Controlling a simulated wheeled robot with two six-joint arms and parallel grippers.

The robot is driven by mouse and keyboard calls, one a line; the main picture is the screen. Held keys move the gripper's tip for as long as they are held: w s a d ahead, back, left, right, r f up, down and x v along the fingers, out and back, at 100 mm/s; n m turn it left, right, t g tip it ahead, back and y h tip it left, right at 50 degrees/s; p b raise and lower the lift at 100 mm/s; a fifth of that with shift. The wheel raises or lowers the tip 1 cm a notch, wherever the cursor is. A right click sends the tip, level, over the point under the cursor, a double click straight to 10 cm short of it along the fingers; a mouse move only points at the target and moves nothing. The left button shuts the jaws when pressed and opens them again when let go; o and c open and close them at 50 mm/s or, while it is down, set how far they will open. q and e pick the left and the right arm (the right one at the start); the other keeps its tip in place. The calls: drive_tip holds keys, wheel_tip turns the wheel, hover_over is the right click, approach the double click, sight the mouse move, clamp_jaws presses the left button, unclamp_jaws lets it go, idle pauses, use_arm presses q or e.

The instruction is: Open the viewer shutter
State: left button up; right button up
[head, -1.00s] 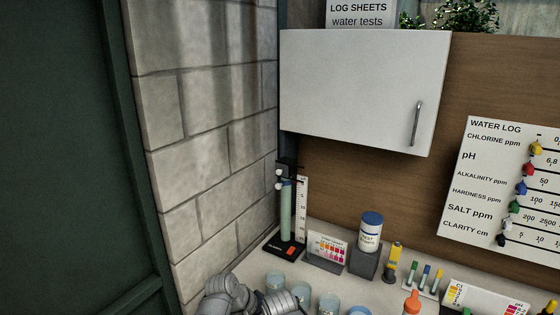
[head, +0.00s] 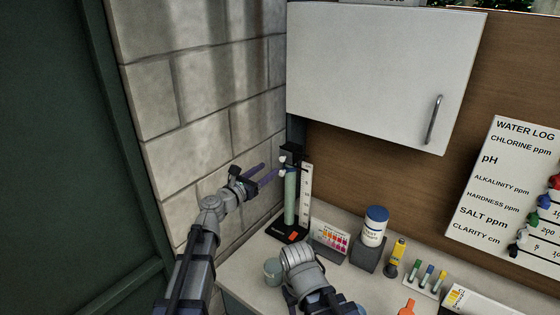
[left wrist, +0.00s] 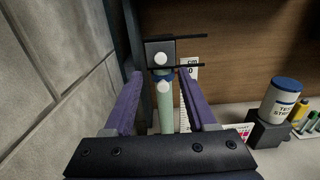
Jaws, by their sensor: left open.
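The viewer (head: 290,200) is a pale green upright tube on a black base in the corner, with a black head (head: 293,153) and white knobs on top. In the left wrist view the black head (left wrist: 153,46) carries one white knob (left wrist: 161,59) and a second white knob (left wrist: 164,87) sits lower, over a blue collar. Thin dark plates stick out to the right of the head. My left gripper (head: 270,172) is open, its purple fingers pointing at the viewer's upper part from the left. In the wrist view the tube shows between the fingers; contact cannot be told. My right gripper is out of view.
A white scale strip (head: 306,195) stands right of the tube. A colour chart (head: 330,238), a blue-lidded jar (head: 374,226), a yellow bottle (head: 397,255) and a cup (head: 272,270) crowd the counter. A brick wall (head: 200,100) is close on the left; a white cabinet (head: 380,80) hangs above.

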sight(281, 160)
use_arm(q)
drive_tip(key=x, duration=0.7)
drive_tip(key=shift+w+d, duration=0.15)
drive_tip(key=shift+d, duration=0.05)
drive_tip(key=shift+c, duration=0.2)
clamp_jaws()
idle(1.0)
